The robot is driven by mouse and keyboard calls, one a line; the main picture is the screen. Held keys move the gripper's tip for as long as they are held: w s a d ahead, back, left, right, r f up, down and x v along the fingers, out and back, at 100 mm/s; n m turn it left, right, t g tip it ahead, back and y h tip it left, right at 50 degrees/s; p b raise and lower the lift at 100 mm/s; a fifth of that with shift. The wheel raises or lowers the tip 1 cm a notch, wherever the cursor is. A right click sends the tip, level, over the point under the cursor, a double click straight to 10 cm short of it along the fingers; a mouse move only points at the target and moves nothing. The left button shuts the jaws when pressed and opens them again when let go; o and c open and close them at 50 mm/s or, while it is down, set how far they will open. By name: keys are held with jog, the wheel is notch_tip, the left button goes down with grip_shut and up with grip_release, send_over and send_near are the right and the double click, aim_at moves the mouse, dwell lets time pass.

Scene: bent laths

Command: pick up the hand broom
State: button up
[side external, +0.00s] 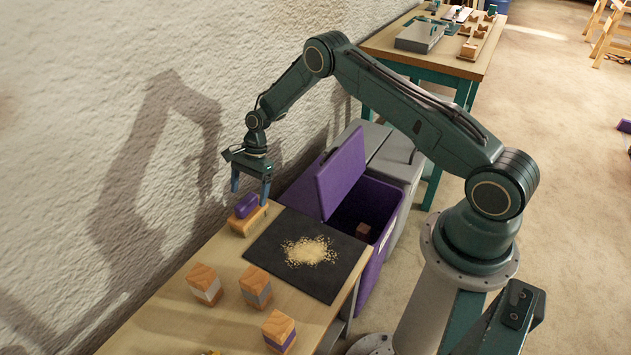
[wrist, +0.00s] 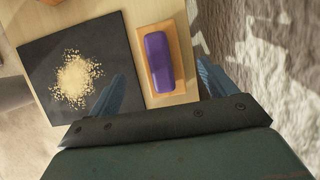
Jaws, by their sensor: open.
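The hand broom (side external: 247,206), a rounded purple grip on a flat wooden block, lies at the wall-side end of the wooden workbench. In the wrist view the hand broom (wrist: 157,62) lies lengthwise between my two blue fingers, with bare wood on either side of the purple grip. My gripper (side external: 251,190) is open and empty. It points down just above the broom, one finger toward each side of it. I see no contact with the broom. The broom's bristles cannot be made out.
A dark mat (side external: 281,225) with a pile of sawdust (side external: 309,251) lies beside the broom. Several wood blocks, including one (side external: 204,283), stand toward the front. A purple bin (side external: 374,250) with a raised lid (side external: 342,175) stands beyond the bench. The rough wall is close by.

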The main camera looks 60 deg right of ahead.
aim_at(246, 211)
jog(key=shift+x, duration=1)
jog(key=shift+f, duration=0.15)
jog(key=shift+x, duration=2.45)
jog(key=shift+c, duration=0.2)
jog(key=c, duration=1.1)
jog(key=shift+c, duration=0.2)
notch_tip(246, 211, up, 20)
